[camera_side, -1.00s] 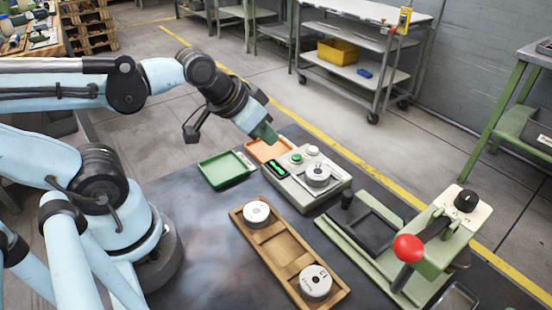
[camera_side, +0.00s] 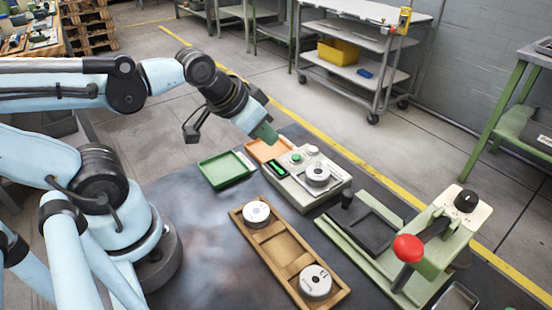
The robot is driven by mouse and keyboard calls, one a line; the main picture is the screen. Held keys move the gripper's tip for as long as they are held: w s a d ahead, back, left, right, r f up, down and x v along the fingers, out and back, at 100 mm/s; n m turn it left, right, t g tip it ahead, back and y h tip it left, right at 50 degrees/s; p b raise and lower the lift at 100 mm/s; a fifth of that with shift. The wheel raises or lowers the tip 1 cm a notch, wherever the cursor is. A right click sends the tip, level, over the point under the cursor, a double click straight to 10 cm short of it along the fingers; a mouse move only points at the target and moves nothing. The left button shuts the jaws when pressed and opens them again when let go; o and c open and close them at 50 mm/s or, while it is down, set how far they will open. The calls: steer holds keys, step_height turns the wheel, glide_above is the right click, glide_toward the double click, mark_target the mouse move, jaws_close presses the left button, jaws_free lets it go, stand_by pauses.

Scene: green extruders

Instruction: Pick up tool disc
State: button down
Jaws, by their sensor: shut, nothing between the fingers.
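Several silvery discs are in view, and I cannot tell which one is the tool disc. One disc (camera_side: 256,213) lies in the far end of the wooden tray (camera_side: 268,241). Another disc (camera_side: 315,281) lies in the near end of that tray and bears dark markings. A third round metal piece (camera_side: 317,175) sits on the pale green device (camera_side: 300,190). My gripper (camera_side: 267,136) has green fingers, is shut and empty, and hangs above the far side of the table, up and left of the device. It is apart from all the discs.
A green tray (camera_side: 227,170) and an orange tray (camera_side: 267,150) lie near the device. A green press with a red knob (camera_side: 408,248) stands at the right. A small metal tray (camera_side: 456,299) lies at the front right. The dark table (camera_side: 205,235) is bare left of the wooden tray.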

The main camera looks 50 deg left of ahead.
stand_by(0.4)
steer(key=shift+c, duration=1)
jaws_free()
step_height(320, 180, up, 2)
steer(key=n+g, duration=0.4)
steer(key=g, duration=0.3)
glide_above(318, 171)
steer(key=shift+f, duration=6.05)
